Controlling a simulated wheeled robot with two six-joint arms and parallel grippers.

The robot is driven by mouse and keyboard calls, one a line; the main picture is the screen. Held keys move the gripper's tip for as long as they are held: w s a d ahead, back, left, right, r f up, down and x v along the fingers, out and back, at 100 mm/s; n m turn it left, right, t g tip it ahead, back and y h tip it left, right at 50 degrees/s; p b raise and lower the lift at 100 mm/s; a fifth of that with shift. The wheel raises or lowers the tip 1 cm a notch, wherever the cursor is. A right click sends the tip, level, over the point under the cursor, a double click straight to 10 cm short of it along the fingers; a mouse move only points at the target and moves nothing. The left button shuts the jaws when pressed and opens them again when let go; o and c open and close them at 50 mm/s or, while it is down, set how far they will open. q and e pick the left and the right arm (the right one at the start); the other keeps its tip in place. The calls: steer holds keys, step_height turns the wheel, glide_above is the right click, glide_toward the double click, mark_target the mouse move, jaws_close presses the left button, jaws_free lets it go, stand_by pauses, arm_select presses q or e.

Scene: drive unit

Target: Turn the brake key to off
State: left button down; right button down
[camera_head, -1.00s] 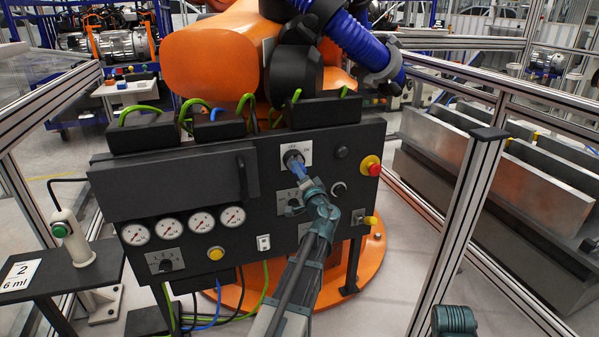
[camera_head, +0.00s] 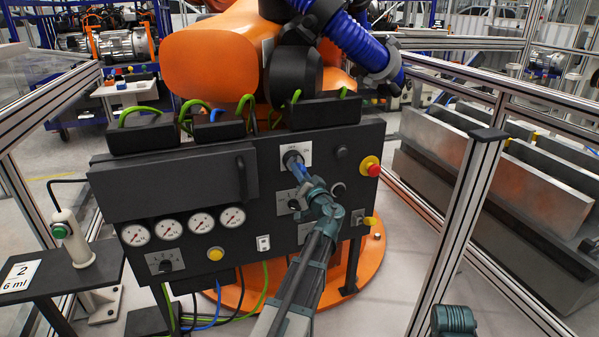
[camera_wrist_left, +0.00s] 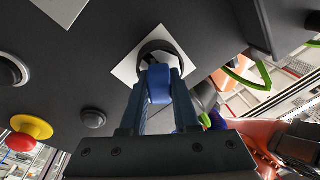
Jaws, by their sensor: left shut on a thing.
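The brake key has a blue grip (camera_wrist_left: 158,84) and sits in a round dark switch on a white square plate (camera_wrist_left: 127,70). My left gripper (camera_head: 300,174) reaches up to the switch from below. In the left wrist view its two fingers (camera_wrist_left: 158,90) are closed on either side of the blue grip. The gripper hides most of the key in the head view, and the plate's markings are too small to read.
The panel (camera_head: 275,190) also carries a red emergency button (camera_head: 373,169), several gauges (camera_head: 200,224), a yellow button (camera_head: 215,253) and a black knob (camera_head: 165,266). Metal frame posts (camera_head: 460,220) stand to the right. An orange robot (camera_head: 210,60) stands behind.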

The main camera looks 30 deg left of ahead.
arm_select(q)
steer(key=n, duration=0.3)
steer(key=shift+w+d+r+g+p, duration=0.1)
steer(key=shift+g+p, duration=0.2)
steer(key=shift+g, duration=0.1)
steer(key=shift+n, duration=1.1)
steer(key=shift+n+p, duration=0.3)
steer(key=shift+n, duration=0.2)
steer(key=shift+n+g, duration=0.4)
steer(key=shift+n, duration=0.7)
